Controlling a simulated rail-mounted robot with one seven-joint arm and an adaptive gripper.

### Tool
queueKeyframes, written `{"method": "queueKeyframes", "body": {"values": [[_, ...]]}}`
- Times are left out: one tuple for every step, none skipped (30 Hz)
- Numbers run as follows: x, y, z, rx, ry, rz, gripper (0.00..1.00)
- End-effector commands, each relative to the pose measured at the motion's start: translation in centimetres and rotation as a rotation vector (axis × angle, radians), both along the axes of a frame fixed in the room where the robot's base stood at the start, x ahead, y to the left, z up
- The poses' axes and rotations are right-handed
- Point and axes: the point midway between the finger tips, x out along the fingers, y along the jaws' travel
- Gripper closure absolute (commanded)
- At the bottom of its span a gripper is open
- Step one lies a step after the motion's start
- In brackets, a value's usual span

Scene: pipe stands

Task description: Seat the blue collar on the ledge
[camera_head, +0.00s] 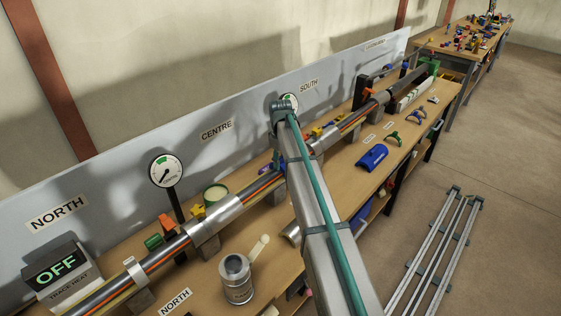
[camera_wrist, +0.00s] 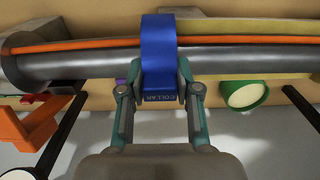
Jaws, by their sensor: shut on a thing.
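The blue collar (camera_wrist: 159,55), marked COLLAR, is between the two fingers of my gripper (camera_wrist: 160,92) in the wrist view. The fingers are shut on its lower end, one on each side. The collar stretches across the grey pipe (camera_wrist: 90,65) and its orange line. I cannot tell whether it touches the pipe. In the head view the pipe (camera_head: 225,212) runs along the bench, and my arm hides most of the gripper and the collar. I cannot make out which surface is the ledge.
A green-rimmed cup (camera_wrist: 243,94) and an orange piece (camera_wrist: 30,125) lie near the gripper. A gauge (camera_head: 165,170) stands behind the pipe. A metal can (camera_head: 236,278) and a blue half-shell (camera_head: 371,157) are on the bench. The bench front right of my arm has some free room.

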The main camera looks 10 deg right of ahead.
Motion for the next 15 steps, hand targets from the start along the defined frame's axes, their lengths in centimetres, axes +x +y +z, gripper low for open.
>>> {"method": "queueKeyframes", "body": {"values": [[0.0, 0.0, -0.09, 0.0, 0.0, 0.0, 1.0], [0.01, 0.01, -0.05, 0.0, 0.0, 0.0, 0.63], [0.01, 0.01, -0.04, 0.0, 0.0, 0.0, 0.56], [0.01, 0.01, -0.04, 0.0, 0.0, 0.0, 0.51], [0.01, 0.01, -0.04, 0.0, 0.0, 0.0, 0.46], [0.0, 0.0, -0.04, 0.0, 0.0, 0.0, 0.39], [0.0, 0.0, -0.04, 0.0, 0.0, 0.0, 0.38], [0.0, 0.0, -0.04, 0.0, 0.0, 0.0, 0.38], [0.0, 0.0, -0.04, 0.0, 0.0, 0.0, 0.38], [0.0, 0.0, -0.04, 0.0, 0.0, 0.0, 0.38], [0.0, 0.0, -0.04, 0.0, 0.0, 0.0, 0.38], [0.0, 0.0, -0.03, 0.0, 0.0, 0.0, 0.38], [0.0, 0.0, -0.03, 0.0, 0.0, 0.0, 0.38], [0.0, 0.0, -0.04, 0.0, 0.0, 0.0, 0.38], [0.0, 0.0, -0.01, 0.0, 0.0, 0.0, 0.38]]}}
